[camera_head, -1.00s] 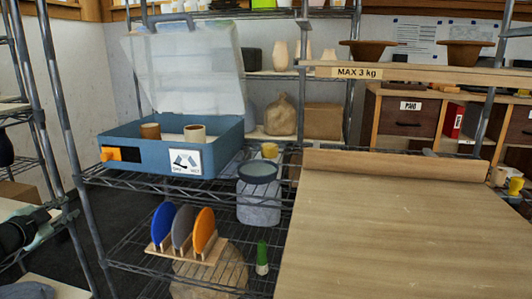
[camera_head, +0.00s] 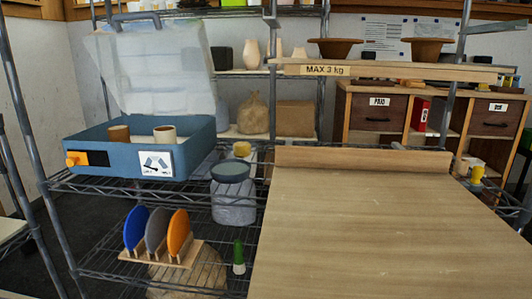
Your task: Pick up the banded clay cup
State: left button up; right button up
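Two small cups stand in the open blue case on the wire shelf at the left. One is a brown cup (camera_head: 118,133), the other a paler beige cup (camera_head: 165,134) with a dark inside. Their lower parts are hidden behind the case's front wall, and I cannot make out a band on either. Neither of my grippers is in view.
The blue case (camera_head: 107,160) has its clear lid (camera_head: 150,70) raised. A lidded jar (camera_head: 231,195) stands right of it, and a rack of coloured discs (camera_head: 155,232) sits lower. A wide wooden board (camera_head: 380,230) fills the right, bare on top.

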aim_at(119, 134)
jog(key=i+u, duration=0.15)
jog(key=u, duration=0.7)
